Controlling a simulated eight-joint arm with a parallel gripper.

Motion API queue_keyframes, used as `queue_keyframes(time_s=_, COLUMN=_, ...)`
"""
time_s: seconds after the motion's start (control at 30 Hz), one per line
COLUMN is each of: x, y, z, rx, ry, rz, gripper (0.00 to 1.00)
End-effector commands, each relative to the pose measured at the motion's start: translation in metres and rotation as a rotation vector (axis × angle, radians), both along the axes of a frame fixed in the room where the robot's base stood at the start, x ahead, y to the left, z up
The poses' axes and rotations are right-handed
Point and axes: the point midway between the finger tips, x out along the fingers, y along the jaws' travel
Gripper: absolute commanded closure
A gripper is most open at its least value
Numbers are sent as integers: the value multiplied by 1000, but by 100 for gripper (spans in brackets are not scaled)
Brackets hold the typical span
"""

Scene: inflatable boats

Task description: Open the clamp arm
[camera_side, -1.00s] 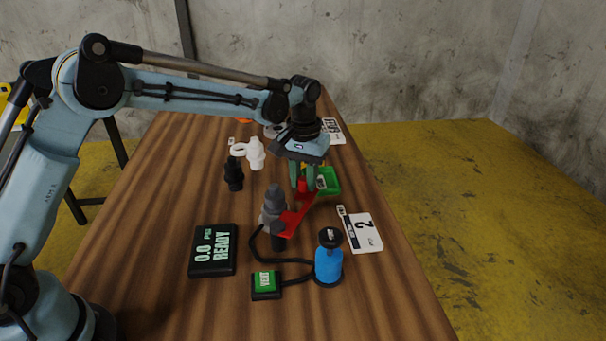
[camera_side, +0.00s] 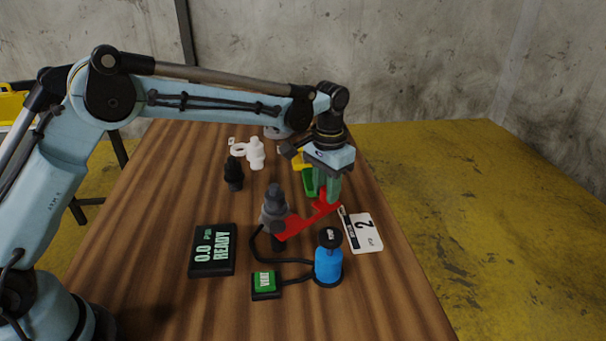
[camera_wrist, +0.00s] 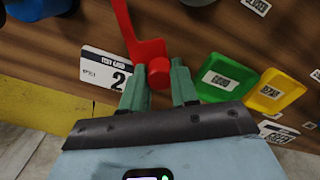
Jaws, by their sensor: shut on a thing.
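The red clamp arm (camera_side: 297,225) reaches out to the right from the grey clamp post (camera_side: 273,213) in the side view. Its outer end is at my gripper (camera_side: 328,198). In the wrist view the red arm (camera_wrist: 126,28) ends in a round red knob (camera_wrist: 158,66), which sits between the green fingertips of my gripper (camera_wrist: 159,78). My gripper is shut on this knob. The fingers partly hide the arm's outer end in the side view.
A card marked 2 (camera_side: 364,232) lies right of the arm's end. Green (camera_wrist: 225,76) and yellow (camera_wrist: 275,90) trays lie beside the gripper.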

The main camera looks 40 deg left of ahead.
Motion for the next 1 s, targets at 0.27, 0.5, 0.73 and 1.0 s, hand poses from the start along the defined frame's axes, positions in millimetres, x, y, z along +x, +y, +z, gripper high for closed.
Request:
queue_keyframes(time_s=0.27, x=-1, y=-7, z=0, rx=-1, ry=-5, rz=-54, gripper=100)
queue_keyframes(time_s=0.5, x=-1, y=-9, z=0, rx=-1, ry=-5, rz=-71, gripper=100)
queue_keyframes(time_s=0.73, x=-1, y=-10, z=0, rx=-3, ry=-4, rz=-73, gripper=100)
queue_keyframes(time_s=1.0, x=-2, y=-10, z=0, rx=-3, ry=-3, rz=-72, gripper=46)
